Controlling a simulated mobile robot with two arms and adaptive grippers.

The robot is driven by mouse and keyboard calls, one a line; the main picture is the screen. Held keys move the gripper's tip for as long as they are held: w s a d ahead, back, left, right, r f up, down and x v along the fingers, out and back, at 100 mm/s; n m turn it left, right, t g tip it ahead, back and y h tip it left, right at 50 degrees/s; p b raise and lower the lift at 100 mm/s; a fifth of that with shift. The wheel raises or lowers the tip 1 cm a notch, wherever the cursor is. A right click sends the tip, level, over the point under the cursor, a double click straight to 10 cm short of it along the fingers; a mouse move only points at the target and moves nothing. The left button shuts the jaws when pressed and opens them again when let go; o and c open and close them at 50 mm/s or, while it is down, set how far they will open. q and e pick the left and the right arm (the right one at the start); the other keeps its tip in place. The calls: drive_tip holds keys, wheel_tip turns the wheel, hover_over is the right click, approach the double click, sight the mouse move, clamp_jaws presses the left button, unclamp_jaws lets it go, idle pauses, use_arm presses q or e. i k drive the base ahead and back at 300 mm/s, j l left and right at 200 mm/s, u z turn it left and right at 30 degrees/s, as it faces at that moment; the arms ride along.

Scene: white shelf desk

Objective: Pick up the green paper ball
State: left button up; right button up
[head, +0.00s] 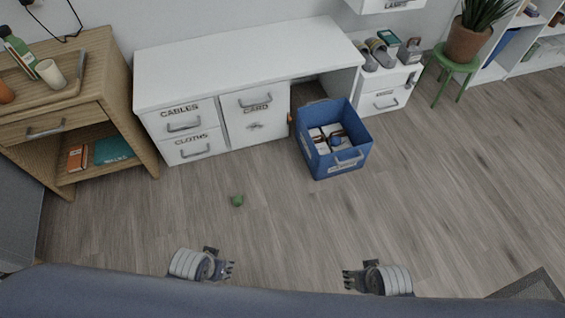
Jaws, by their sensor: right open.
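The green paper ball (238,200) lies on the wooden floor, in front of the white desk and left of the blue bin. My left gripper (231,269) is low in the view, nearer to me than the ball and apart from it. Its fingers are small here and I cannot tell whether they are open or shut. My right gripper (346,281) is open, to the right of and nearer than the ball, with nothing seen in it.
A blue bin (340,169) with boxes inside stands on the floor. Behind are a white desk (235,58) with labelled drawers and a wooden cabinet (112,107) at left. A green stool (457,66) bears a potted plant. The floor around the ball is clear.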

sight(238, 200)
drive_tip(key=i+j+z, duration=0.25)
drive_tip(key=j, duration=0.2)
drive_tip(key=j+z, duration=0.2)
drive_tip(key=j, duration=0.25)
drive_tip(key=i+j+z, duration=0.25)
drive_tip(key=j, duration=0.2)
drive_tip(key=k, duration=0.1)
